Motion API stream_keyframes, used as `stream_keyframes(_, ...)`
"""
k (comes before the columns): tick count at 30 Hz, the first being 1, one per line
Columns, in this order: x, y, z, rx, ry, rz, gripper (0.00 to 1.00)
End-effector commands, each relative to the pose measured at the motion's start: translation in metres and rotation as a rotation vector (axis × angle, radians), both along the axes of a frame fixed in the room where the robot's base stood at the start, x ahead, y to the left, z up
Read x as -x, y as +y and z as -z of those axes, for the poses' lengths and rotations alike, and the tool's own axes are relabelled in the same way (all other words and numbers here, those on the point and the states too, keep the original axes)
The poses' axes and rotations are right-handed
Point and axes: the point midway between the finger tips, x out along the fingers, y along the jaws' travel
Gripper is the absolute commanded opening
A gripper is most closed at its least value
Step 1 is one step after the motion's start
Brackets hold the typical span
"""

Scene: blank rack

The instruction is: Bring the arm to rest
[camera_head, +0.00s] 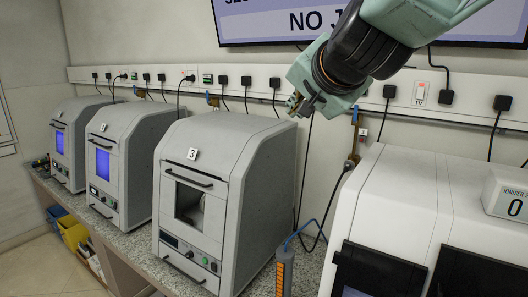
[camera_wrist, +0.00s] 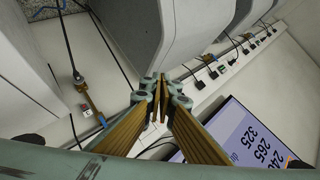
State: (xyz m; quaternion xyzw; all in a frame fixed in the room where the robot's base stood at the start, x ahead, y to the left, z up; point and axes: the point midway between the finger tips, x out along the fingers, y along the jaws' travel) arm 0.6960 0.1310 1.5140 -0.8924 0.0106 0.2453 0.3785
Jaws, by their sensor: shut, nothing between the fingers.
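My gripper (camera_head: 302,103) hangs in the air at the upper middle of the head view, above and to the right of the grey machine marked 3 (camera_head: 218,200). My green arm reaches to it from the upper right. In the wrist view my gripper (camera_wrist: 162,80) has its fingers together, with nothing held between them. It appears clear of the machines and the wall.
Two more grey machines (camera_head: 127,165) with lit blue windows stand to the left on a speckled bench (camera_head: 150,262). White machines (camera_head: 400,205) stand at right. A socket rail (camera_head: 240,82) with hanging cables and a wall screen (camera_head: 290,20) are behind. An orange holder (camera_head: 285,275) stands in front.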

Motion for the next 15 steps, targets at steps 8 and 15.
stream_keyframes(8,0.080,-0.016,0.042,0.144,0.116,-0.119,0.00)
stream_keyframes(15,0.155,-0.036,0.083,0.269,0.226,-0.216,0.00)
